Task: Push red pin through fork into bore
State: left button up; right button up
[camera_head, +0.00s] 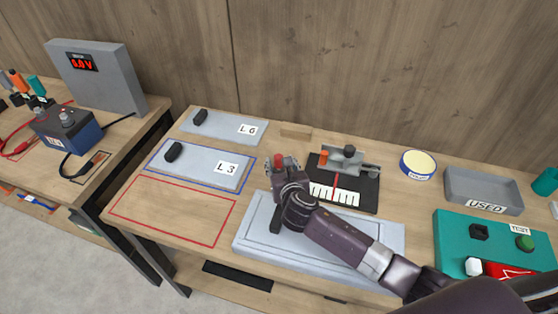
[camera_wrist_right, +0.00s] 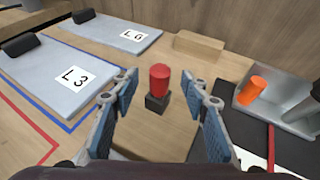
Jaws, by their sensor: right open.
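The red pin (camera_wrist_right: 159,80) stands upright in a small dark block on the wooden table. In the head view the red pin (camera_head: 278,160) shows just at the tips of my right gripper (camera_head: 285,168). In the wrist view my right gripper (camera_wrist_right: 164,88) is open, with one finger on each side of the pin and gaps between. A grey metal fixture (camera_head: 350,158) with an orange cylinder (camera_head: 323,157) sits on a black base to the right. I cannot tell which part is the fork or the bore. My left gripper is out of view.
Plates L3 (camera_head: 205,165) and L6 (camera_head: 225,127) lie to the left. A large pale plate (camera_head: 255,240) lies under my right arm. A wooden block (camera_wrist_right: 198,46) is behind the pin. The USED tray (camera_head: 480,188) and teal test box (camera_head: 455,225) stand right. The red-outlined area (camera_head: 170,210) is bare.

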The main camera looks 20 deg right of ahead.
aim_at(279, 161)
jog(key=shift+x, duration=1.15)
jog(key=shift+w+f, duration=0.2)
jog(key=shift+w, duration=0.3)
jog(key=shift+c, duration=1)
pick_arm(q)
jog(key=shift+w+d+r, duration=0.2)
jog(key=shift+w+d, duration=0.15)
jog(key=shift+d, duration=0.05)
pick_arm(e)
grip_shut()
